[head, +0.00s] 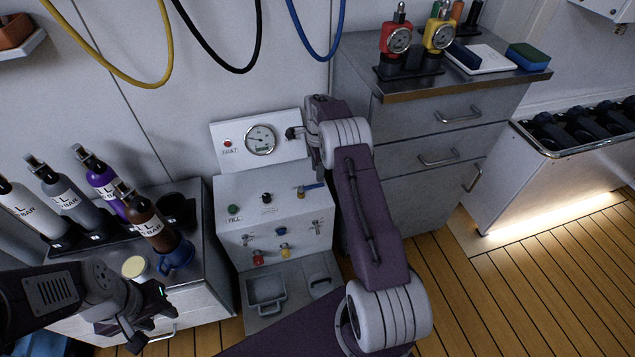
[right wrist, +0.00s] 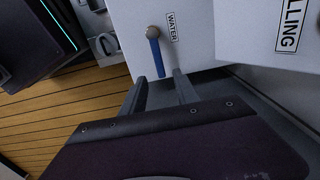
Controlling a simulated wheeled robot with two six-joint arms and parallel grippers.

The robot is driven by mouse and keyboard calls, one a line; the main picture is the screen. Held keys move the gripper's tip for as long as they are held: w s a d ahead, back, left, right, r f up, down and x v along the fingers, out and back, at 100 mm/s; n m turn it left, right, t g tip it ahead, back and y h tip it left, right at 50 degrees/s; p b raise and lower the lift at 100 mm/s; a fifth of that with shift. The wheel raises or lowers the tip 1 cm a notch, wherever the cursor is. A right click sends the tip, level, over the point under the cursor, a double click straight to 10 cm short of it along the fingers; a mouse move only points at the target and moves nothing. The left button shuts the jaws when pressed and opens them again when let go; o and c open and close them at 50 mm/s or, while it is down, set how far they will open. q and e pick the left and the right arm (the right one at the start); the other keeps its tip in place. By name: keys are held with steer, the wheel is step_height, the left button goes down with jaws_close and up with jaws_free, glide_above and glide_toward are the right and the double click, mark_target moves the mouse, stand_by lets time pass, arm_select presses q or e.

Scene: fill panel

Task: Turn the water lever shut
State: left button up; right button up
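The water lever (head: 313,187) has a blue handle on a brass pivot and sits on top of the white fill panel (head: 240,188). Its handle points right in the head view. In the right wrist view the water lever (right wrist: 155,50) stands beside a "WATER" label, its handle pointing down the picture toward my fingers. My right gripper (head: 292,132) is above the panel; its fingers also show in the right wrist view (right wrist: 160,88), apart, with the handle's end in line with the gap. I see no contact. My left gripper (head: 150,316) looks open and empty at lower left.
A gauge (head: 260,140) stands on the panel's back plate. Bottles, one a brown bottle (head: 148,218), stand on the left cabinet. A drawer cabinet (head: 440,125) is at right. A grey tray (head: 265,290) sits below the panel. Wooden floor is clear at lower right.

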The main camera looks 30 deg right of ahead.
mark_target(318, 185)
step_height(318, 185, down, 6)
steer(key=shift+r+b, duration=0.1)
steer(key=shift+b, duration=0.9)
jaws_close()
stand_by(0.5)
